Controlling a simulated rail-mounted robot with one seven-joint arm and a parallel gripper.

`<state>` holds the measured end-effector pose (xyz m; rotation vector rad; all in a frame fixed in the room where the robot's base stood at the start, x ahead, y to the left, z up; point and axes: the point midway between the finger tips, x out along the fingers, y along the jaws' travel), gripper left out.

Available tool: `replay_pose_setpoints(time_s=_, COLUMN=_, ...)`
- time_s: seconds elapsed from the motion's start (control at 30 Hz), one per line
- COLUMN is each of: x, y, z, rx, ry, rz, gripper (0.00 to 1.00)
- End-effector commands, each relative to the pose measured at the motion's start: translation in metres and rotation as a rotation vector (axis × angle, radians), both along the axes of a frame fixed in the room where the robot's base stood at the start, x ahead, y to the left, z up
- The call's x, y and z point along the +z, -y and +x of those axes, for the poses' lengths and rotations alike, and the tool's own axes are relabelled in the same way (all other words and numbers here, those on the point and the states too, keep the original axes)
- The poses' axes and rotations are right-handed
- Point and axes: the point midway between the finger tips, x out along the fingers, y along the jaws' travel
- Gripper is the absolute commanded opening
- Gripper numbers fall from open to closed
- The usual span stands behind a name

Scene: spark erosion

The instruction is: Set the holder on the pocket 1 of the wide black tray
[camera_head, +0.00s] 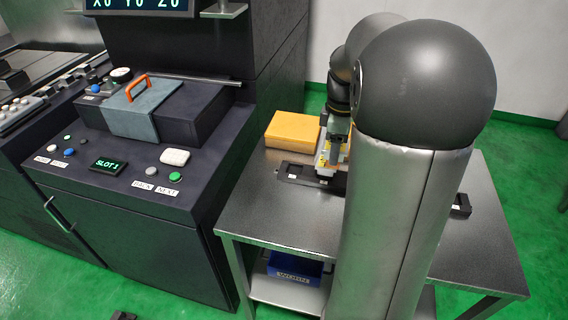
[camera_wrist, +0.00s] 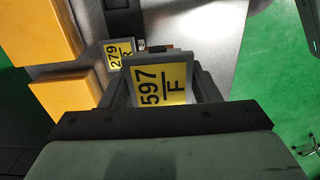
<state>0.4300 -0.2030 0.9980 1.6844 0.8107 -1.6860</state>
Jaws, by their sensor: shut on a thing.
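My gripper (camera_wrist: 158,78) is shut on a grey holder with a yellow label reading 597 F (camera_wrist: 165,90); the holder sits between the two dark fingers in the wrist view. In the head view my gripper (camera_head: 335,150) is low over the table by a black tray (camera_head: 291,171). Part of the tray is hidden behind the gripper and my arm. A second holder labelled 279 R (camera_wrist: 119,54) stands just beyond the held one in the wrist view. I cannot tell pocket 1, nor whether the held holder touches the tray.
An orange-yellow block (camera_head: 291,129) lies at the back left of the steel table (camera_head: 285,217). A black piece (camera_head: 461,205) shows at the right, partly hidden by my arm. A blue bin (camera_head: 293,269) is on the lower shelf. A dark machine console (camera_head: 130,190) stands left. The front-left tabletop is clear.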

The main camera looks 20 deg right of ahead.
Motion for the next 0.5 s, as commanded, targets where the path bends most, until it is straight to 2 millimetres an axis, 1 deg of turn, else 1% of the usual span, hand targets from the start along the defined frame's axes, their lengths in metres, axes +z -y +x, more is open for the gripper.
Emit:
replay_pose_setpoints(time_s=0.17, x=-0.012, y=-0.010, z=0.030, rx=0.007, ry=-0.002, rz=0.001, gripper=0.13)
replay_pose_setpoints(time_s=0.37, x=-0.033, y=-0.025, z=0.075, rx=0.006, ry=-0.001, rz=0.000, gripper=0.13)
replay_pose_setpoints(time_s=0.4, x=-0.037, y=-0.028, z=0.084, rx=0.005, ry=-0.001, rz=0.001, gripper=0.13)
replay_pose_setpoints(time_s=0.5, x=-0.057, y=-0.033, z=0.098, rx=0.005, ry=-0.002, rz=0.000, gripper=0.13)
